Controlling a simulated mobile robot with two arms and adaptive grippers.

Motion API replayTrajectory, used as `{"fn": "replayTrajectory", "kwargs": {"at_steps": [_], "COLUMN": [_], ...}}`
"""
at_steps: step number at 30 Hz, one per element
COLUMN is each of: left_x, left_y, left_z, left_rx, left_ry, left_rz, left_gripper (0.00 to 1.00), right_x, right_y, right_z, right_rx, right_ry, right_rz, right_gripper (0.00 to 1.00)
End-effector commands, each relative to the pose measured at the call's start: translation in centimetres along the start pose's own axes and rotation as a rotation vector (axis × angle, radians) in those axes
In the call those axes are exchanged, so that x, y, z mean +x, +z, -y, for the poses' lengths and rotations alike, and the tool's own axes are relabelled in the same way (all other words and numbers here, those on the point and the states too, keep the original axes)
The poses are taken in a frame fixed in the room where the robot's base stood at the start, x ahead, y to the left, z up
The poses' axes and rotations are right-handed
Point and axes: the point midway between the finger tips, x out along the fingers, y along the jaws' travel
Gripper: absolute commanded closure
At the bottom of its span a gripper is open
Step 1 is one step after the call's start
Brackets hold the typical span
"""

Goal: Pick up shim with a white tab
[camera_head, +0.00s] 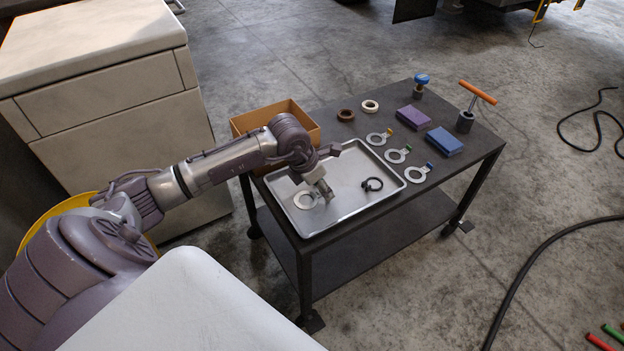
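A pale metal ring-shaped shim (304,201) lies in the left part of the metal tray (345,158). Its tab is not clearly visible, because my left gripper (325,192) covers the area at its right side. I cannot make out a white tab. My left gripper points down into the tray, right beside or over that shim's right edge. The fingers are too small to tell whether they are open or touching it. My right gripper is not in view.
A black ring clamp (372,184) lies in the tray. Shims with yellow (376,139), green (397,156) and blue (416,174) tabs lie right of it. A cardboard box (245,122), purple block (413,117), blue block (444,141) and orange-handled tool (465,120) stand on the dark cart (402,209).

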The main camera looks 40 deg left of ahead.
Motion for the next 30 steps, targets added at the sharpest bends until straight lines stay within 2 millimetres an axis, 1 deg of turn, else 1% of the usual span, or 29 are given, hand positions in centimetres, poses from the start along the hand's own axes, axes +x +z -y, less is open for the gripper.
{"fn": "replayTrajectory", "kwargs": {"at_steps": [6,11,15,25,30], "left_x": [0.1,0.1,0.1,0.0,-0.9], "left_y": [0.1,0.1,0.1,0.1,0.5], "left_z": [0.0,0.0,0.0,-0.1,-0.1], "left_rx": [0.001,0.001,0.000,0.000,0.001], "left_ry": [0.001,0.001,0.001,0.002,0.003], "left_rz": [0.001,0.001,0.001,0.002,0.003], "left_gripper": [0.50,0.77,1.00,1.00,1.00], "right_x": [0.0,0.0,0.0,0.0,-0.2], "right_y": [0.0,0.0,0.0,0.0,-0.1], "right_z": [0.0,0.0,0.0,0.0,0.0], "right_rx": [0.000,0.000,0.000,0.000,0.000], "right_ry": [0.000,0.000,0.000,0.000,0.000], "right_rz": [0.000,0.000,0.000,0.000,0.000], "right_gripper": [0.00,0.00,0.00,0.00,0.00]}}
